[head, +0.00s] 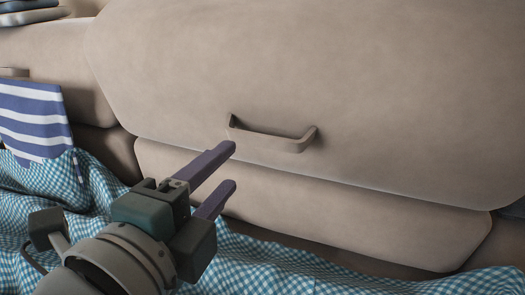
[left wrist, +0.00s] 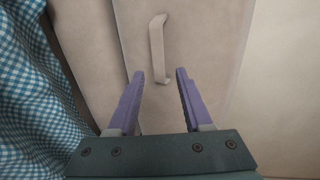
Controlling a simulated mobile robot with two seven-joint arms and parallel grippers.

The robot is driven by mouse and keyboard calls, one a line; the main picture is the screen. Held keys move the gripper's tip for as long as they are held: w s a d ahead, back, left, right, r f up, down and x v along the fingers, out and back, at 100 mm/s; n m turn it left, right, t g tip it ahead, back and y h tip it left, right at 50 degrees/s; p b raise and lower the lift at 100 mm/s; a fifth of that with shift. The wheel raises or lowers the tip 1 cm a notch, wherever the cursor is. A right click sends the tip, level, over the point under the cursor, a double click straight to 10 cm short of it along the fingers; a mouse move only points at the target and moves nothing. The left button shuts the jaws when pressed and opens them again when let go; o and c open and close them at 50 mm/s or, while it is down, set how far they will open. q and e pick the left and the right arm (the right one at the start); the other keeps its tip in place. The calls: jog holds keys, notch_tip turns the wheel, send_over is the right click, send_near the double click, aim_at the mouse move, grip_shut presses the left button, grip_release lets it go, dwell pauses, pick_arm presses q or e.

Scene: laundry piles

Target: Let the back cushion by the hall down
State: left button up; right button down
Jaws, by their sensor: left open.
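A large beige back cushion (head: 320,75) fills the upper right of the head view. A beige handle (head: 275,138) sticks out near its lower edge. My left gripper (head: 232,167) is open, with its two purple fingers pointing towards the handle, just short of it and to its left. In the left wrist view the handle (left wrist: 158,48) stands ahead of the open fingertips (left wrist: 161,73), roughly between them, and nothing is held. The handle looks free of both fingers. My right gripper is in neither view.
A beige seat cushion (head: 300,210) lies below the back cushion. A teal checked cloth (head: 290,272) spreads along the front. A blue and white striped cloth (head: 32,118) hangs at the left, with folded cloth (head: 30,12) above it.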

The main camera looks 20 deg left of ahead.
aim_at(261, 142)
pick_arm(q)
jog(key=w+b, duration=0.1)
jog(key=w, duration=0.2)
jog(key=w+f+b, duration=0.1)
jog(key=w+b, duration=0.1)
jog(key=w, duration=0.2)
jog(key=w+d+f+b, duration=0.1)
jog(key=w, duration=0.2)
jog(key=shift+w+f+b, duration=0.15)
jog(key=shift+w+b, duration=0.1)
jog(key=shift+b, duration=0.05)
jog(key=shift+w+f, duration=0.1)
jog(key=shift+w, duration=0.65)
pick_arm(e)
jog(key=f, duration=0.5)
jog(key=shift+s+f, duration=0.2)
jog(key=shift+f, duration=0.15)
pick_arm(q)
jog(key=shift+c, duration=1.4)
grip_shut()
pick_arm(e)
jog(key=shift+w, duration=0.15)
